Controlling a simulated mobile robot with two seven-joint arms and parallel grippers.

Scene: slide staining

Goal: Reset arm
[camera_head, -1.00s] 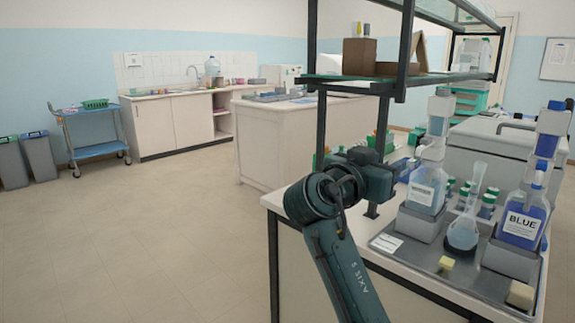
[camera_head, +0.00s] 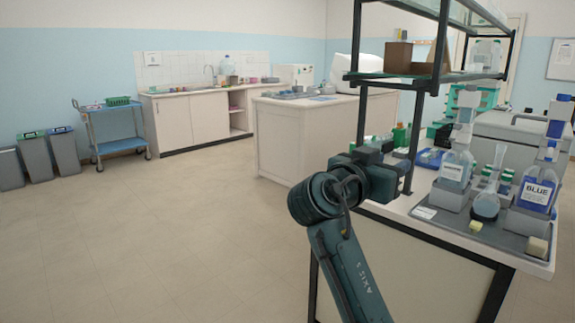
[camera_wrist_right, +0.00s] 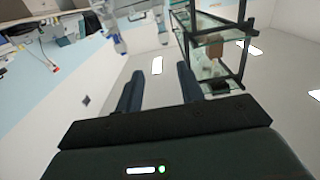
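My right arm (camera_head: 335,225) rises from the bottom of the head view, its dark wrist beside the near left corner of the staining bench (camera_head: 425,235). In the head view the right gripper's fingers cannot be made out. In the right wrist view my right gripper (camera_wrist_right: 158,78) has its two dark fingers apart, with nothing between them. That view looks tilted, with the ceiling lights and shelf frame beyond the fingers. My left gripper is in neither view.
A metal tray (camera_head: 465,228) on the bench holds the BLUE bottle (camera_head: 537,190) and a clear bottle (camera_head: 455,168). A black-framed shelf (camera_head: 385,77) stands over the bench. A white island (camera_head: 300,130) and a blue cart (camera_head: 118,145) stand farther back. The left floor is clear.

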